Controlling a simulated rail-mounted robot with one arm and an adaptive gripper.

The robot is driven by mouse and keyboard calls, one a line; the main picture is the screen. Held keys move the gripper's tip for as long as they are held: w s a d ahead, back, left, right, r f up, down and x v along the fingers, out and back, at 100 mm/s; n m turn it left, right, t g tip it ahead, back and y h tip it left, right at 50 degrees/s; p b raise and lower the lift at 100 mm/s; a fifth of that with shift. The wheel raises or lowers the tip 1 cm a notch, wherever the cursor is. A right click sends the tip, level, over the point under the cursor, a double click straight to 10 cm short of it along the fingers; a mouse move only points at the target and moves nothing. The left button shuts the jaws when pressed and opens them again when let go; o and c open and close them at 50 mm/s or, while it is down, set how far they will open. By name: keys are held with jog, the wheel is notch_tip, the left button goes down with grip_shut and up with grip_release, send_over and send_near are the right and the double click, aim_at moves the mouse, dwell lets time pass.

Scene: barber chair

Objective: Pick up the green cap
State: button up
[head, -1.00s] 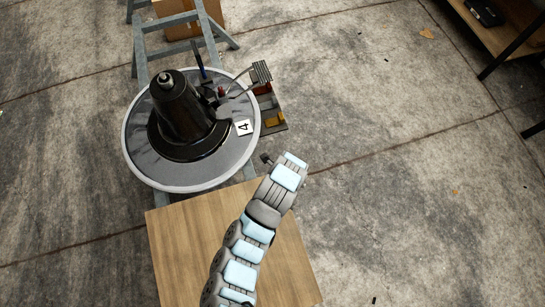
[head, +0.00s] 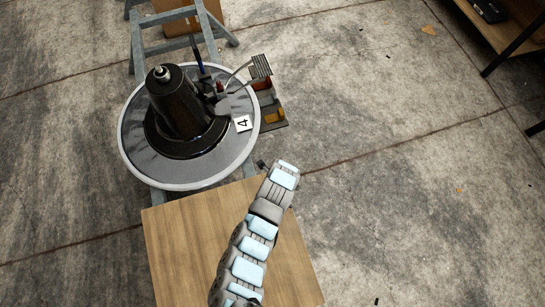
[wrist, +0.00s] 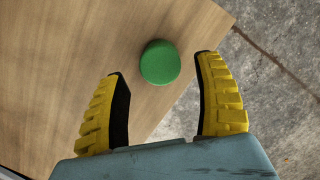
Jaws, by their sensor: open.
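The green cap (wrist: 160,62) is a round, plain green piece on the wooden board, near the board's edge. It shows in the wrist view, a little beyond my fingertips and roughly midway between them. My gripper (wrist: 160,75) is open, with its two yellow-and-black fingers spread wide and nothing between them. The cap looks apart from both fingers; how far my gripper is above it I cannot tell. In the head view my arm (head: 257,235) reaches over the board, and the cap is not visible there.
The wooden board (head: 185,245) ends at an edge above the concrete floor (head: 400,200).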

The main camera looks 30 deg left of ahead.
jog(key=f, duration=0.1)
jog(key=f+b, duration=0.1)
jog(key=f, duration=0.2)
jog(key=shift+a, duration=0.25)
jog(key=c, duration=1)
jog(key=shift+r, duration=0.15)
